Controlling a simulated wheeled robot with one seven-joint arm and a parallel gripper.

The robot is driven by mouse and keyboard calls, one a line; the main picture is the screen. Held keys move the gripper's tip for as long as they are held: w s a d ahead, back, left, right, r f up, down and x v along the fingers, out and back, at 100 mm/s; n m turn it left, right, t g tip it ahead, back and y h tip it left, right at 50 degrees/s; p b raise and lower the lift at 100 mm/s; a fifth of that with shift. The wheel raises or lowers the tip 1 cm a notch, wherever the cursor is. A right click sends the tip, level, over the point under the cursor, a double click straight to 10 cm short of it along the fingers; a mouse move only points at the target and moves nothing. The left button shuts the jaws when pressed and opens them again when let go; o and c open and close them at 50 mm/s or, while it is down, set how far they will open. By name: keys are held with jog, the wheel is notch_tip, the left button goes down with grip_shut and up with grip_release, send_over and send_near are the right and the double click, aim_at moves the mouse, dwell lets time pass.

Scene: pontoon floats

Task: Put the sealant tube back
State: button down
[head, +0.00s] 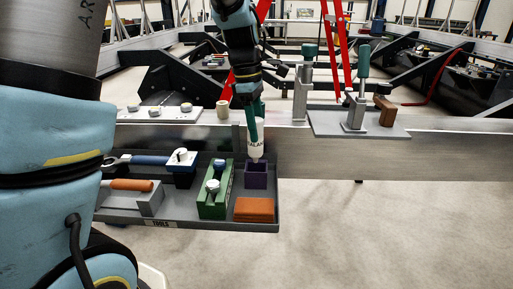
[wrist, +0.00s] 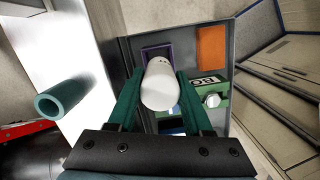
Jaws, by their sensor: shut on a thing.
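The sealant tube (head: 256,140) is white with dark lettering and stands roughly upright, nozzle down. My gripper (head: 256,112) is shut on it from above, with green fingers on both sides of it. In the wrist view the tube (wrist: 160,84) sits between the fingers of my gripper (wrist: 160,95). A small purple square holder (head: 256,178) stands in the grey tool tray (head: 180,222), directly below the tube. The nozzle tip is at or just above the holder's opening; I cannot tell whether it is inside. In the wrist view the tube partly covers the purple holder (wrist: 150,53).
The tray also holds a green block (head: 214,195) with a light-coloured piece, an orange-brown block (head: 254,210), an orange-handled tool (head: 132,185) and a blue-handled tool (head: 150,160). A metal beam (head: 400,150) runs behind the tray. A grey plate with upright tools (head: 355,115) stands at right.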

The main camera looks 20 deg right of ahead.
aim_at(257, 150)
jog(key=shift+f+p, duration=0.4)
jog(key=shift+f, duration=3.2)
jog(key=shift+c, duration=1.6)
grip_release()
jog(key=r, duration=0.4)
jog(key=a+r+b, duration=0.1)
jog(key=r, duration=0.3)
jog(key=w+r, duration=0.1)
jog(key=r, duration=0.3)
jog(key=shift+w+a+b, duration=0.1)
jog(key=shift+a+b, duration=0.05)
jog(key=shift+b, duration=0.15)
